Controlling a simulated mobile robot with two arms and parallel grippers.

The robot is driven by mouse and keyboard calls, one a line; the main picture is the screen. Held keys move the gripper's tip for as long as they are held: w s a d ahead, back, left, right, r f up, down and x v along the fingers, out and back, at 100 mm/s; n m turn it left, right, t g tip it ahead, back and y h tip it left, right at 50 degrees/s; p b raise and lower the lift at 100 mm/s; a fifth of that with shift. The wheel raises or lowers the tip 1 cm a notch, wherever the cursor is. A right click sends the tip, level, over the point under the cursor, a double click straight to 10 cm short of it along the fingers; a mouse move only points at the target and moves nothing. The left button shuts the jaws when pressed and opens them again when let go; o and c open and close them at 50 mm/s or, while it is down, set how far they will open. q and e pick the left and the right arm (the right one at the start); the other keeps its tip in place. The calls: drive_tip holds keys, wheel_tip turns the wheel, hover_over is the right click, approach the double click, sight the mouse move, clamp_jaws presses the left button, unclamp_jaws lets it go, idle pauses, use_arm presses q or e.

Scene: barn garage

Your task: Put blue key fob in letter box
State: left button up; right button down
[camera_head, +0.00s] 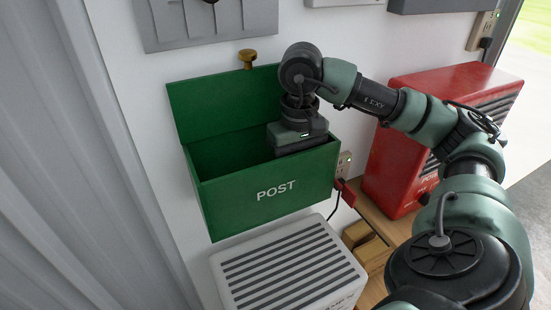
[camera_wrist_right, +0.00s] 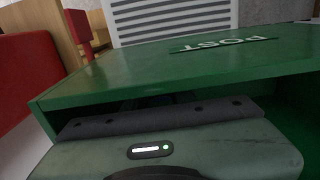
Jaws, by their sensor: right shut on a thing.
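The letter box is an open green box (camera_head: 230,205) marked POST, fixed to the white wall, with its lid raised against the wall. My right gripper (camera_head: 299,138) reaches down into the right part of the opening. Its fingers are below the rim and hidden by the front wall in the head view. In the right wrist view the gripper body (camera_wrist_right: 165,140) sits beside the box's green front wall (camera_wrist_right: 190,72). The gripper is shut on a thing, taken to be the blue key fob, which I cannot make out. My left gripper is not in view.
A white slatted unit (camera_head: 290,270) stands below the box. A red case (camera_head: 425,125) stands at right on a wooden surface (camera_head: 385,222). A brass knob (camera_head: 247,57) is above the lid.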

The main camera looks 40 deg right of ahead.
drive_tip(key=shift+w+a+f+p, duration=0.1)
drive_tip(key=shift+a+f+p, duration=0.15)
drive_tip(key=shift+f, duration=0.25)
drive_tip(key=shift+w+a+r+p, duration=0.1)
drive_tip(key=shift+w+a+p, duration=0.1)
drive_tip(key=shift+p, duration=0.15)
drive_tip(key=w+a+p, duration=0.2)
drive_tip(key=shift+w+f+p, duration=0.15)
drive_tip(key=shift+f+p, duration=0.2)
drive_tip(key=shift+w+f, duration=0.1)
drive_tip(key=shift+f, duration=0.25)
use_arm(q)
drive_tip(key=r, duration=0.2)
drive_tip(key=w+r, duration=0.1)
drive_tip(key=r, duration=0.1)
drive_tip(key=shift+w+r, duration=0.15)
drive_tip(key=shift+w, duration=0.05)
use_arm(e)
drive_tip(key=shift+d+f, duration=0.1)
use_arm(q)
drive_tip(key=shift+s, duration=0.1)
use_arm(e)
drive_tip(key=shift+s, duration=0.2)
drive_tip(key=shift+f, duration=0.15)
drive_tip(key=c, duration=1.1)
unclamp_jaws()
drive_tip(key=shift+w, duration=0.1)
drive_tip(key=shift+c, duration=0.2)
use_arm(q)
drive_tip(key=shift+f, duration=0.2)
